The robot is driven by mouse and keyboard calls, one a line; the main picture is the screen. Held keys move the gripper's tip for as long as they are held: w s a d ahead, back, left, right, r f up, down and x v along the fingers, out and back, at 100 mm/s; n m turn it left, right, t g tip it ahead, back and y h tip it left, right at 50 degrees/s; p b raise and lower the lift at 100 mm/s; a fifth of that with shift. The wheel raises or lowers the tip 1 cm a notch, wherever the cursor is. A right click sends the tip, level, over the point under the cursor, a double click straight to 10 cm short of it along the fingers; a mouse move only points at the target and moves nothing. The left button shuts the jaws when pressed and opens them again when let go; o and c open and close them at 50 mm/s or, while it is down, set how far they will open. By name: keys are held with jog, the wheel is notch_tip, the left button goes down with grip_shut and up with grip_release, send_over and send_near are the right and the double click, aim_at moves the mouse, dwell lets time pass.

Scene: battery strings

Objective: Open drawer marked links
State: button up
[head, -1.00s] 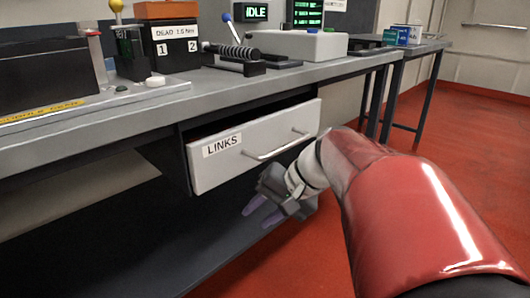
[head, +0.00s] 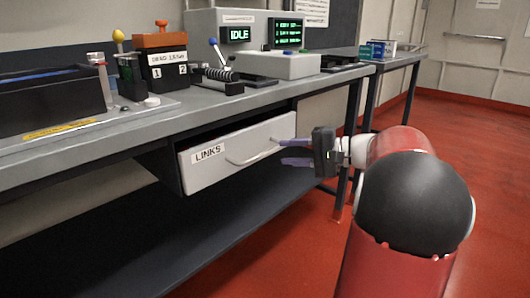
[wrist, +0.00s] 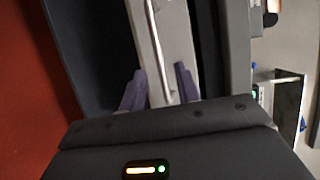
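The drawer marked LINKS (head: 225,158) has a light grey front and hangs under the workbench. It stands partly pulled out, with a dark gap behind its top edge. Its bar handle (head: 252,155) runs along the front. My gripper (head: 284,152) is at the right end of the drawer front, its purple fingers pointing left toward the handle. In the wrist view the fingers (wrist: 160,88) are apart. The handle bar (wrist: 156,40) and drawer front (wrist: 178,30) show between them there. I cannot tell whether a finger touches the handle.
A dark lower shelf (head: 220,235) lies beneath the drawer. The red floor (head: 480,160) at right is clear.

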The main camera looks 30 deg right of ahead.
aim_at(268, 153)
jog(key=x, duration=0.7)
jog(key=shift+s+f, duration=0.1)
grip_shut()
